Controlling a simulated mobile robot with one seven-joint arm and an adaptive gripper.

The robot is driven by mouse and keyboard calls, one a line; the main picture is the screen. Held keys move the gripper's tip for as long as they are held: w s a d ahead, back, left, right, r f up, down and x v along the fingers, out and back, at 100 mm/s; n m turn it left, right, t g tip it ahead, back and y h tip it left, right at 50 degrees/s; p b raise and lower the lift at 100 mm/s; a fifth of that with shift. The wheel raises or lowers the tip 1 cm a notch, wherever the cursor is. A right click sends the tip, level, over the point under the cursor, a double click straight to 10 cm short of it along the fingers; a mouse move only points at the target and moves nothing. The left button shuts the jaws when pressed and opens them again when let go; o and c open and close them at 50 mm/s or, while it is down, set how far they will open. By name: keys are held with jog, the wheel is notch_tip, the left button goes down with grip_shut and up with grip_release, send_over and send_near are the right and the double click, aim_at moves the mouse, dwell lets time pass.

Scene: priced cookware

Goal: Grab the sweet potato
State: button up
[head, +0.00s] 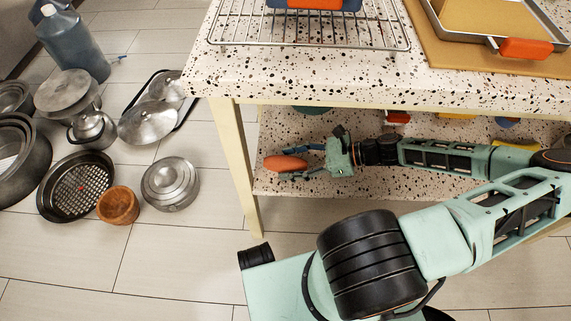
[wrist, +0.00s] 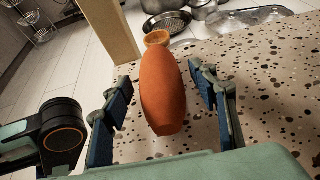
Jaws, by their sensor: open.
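The sweet potato (head: 285,163) is an orange, elongated root lying on the speckled lower shelf (head: 340,188) of the table, near its left end. In the wrist view the sweet potato (wrist: 166,90) points away from me, between the two blue-padded fingers. My gripper (head: 298,162) reaches in along the shelf from the right. In the wrist view my gripper (wrist: 163,103) is open, with one finger on each side of the sweet potato and visible gaps to both.
The tabletop (head: 300,68) is close above my arm, and a cream table leg (head: 238,165) stands left of the sweet potato. Pots, a perforated pan (head: 75,186) and a wooden bowl (head: 118,205) stand on the floor at left. A wire rack (head: 235,27) is on the tabletop.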

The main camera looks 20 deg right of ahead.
jog(key=shift+c, duration=0.3)
jog(key=c, duration=1.3)
jog(key=shift+c, duration=0.3)
jog(key=shift+r, duration=0.15)
